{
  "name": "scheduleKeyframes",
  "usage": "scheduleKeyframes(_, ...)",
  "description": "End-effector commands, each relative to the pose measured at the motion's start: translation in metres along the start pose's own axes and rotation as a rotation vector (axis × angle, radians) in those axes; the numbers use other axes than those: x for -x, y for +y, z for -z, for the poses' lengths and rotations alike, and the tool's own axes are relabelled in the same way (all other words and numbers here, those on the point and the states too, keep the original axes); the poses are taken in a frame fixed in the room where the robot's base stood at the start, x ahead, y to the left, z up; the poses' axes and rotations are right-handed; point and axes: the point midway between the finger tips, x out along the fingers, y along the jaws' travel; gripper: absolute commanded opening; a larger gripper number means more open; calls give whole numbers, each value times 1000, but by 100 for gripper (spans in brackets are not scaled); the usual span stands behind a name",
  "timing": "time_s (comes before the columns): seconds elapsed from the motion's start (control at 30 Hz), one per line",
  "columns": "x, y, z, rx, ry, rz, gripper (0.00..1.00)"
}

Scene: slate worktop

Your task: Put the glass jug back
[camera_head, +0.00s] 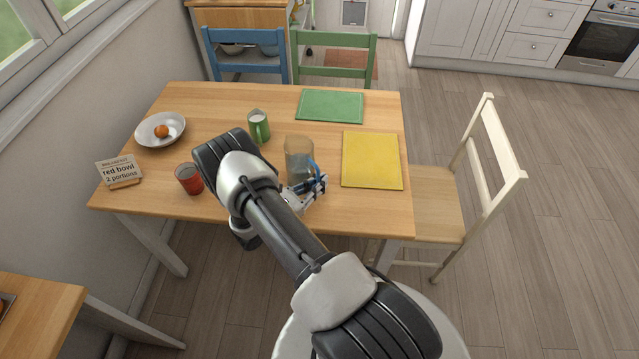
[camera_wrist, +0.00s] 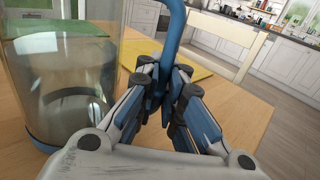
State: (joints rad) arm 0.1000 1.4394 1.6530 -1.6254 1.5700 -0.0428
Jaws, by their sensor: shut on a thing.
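The glass jug (camera_head: 299,152) is a clear jug with a blue handle (camera_head: 313,168). It is upright at the front middle of the wooden table (camera_head: 230,110). In the wrist view the jug (camera_wrist: 60,85) fills the left side, with its blue base rim low down and liquid seemingly inside. My gripper (camera_head: 318,186) is at the jug's right side. In the wrist view my gripper (camera_wrist: 163,95) is shut on the blue handle (camera_wrist: 174,35). I cannot tell whether the jug's base touches the table.
A yellow mat (camera_head: 372,160) lies right of the jug, and a green mat (camera_head: 330,105) behind it. A cream chair (camera_head: 470,180) is at right.

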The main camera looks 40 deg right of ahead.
Motion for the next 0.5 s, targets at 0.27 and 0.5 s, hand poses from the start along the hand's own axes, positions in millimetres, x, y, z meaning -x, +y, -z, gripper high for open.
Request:
scheduleKeyframes(0.27, 0, 0, 2, 0, 0, 0, 18)
scheduleKeyframes(0.5, 0, 0, 2, 0, 0, 0, 29)
